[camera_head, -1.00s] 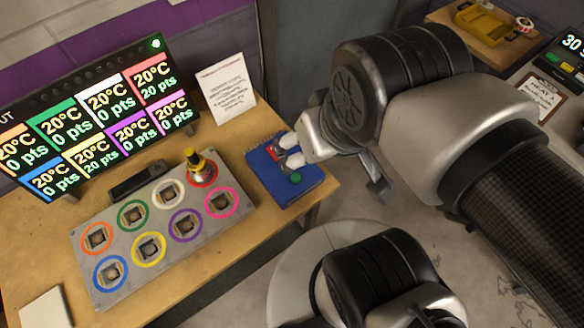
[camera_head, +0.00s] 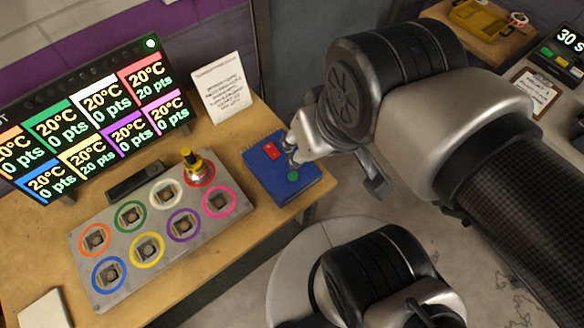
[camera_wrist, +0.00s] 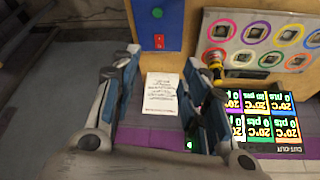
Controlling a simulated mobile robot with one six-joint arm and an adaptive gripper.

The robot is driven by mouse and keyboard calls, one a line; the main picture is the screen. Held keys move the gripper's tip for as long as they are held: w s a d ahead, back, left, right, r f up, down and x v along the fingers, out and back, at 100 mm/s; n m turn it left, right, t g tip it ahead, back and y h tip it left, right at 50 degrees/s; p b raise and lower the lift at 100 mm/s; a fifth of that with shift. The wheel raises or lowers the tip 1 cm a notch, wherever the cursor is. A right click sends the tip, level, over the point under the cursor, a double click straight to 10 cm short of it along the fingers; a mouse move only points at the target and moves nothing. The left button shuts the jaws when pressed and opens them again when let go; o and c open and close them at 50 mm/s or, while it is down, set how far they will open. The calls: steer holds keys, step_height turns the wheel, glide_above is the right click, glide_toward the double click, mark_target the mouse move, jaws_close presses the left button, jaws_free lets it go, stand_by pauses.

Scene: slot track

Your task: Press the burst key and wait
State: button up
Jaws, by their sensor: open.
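A blue box (camera_head: 268,187) lies on the right end of the wooden table, with a red key (camera_head: 271,151) and a green key (camera_head: 293,176) on top. Which one is the burst key cannot be read. My gripper (camera_head: 291,154) is over the right part of the box, near the green key. Contact cannot be made out. In the wrist view the blue box (camera_wrist: 172,30) is at the top, with the green key (camera_wrist: 157,13) above the red key (camera_wrist: 159,41). My gripper (camera_wrist: 160,72) is open there, its two fingers wide apart with nothing between them.
A grey panel (camera_head: 128,244) with coloured rings stands left of the box; a yellow-topped piece (camera_head: 191,160) stands at its red ring. A screen (camera_head: 110,115) shows 20°C on its tiles. A printed card (camera_head: 222,92) stands behind. A second table holds a tray (camera_head: 483,22).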

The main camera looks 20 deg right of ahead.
jaws_close()
stand_by(1.5)
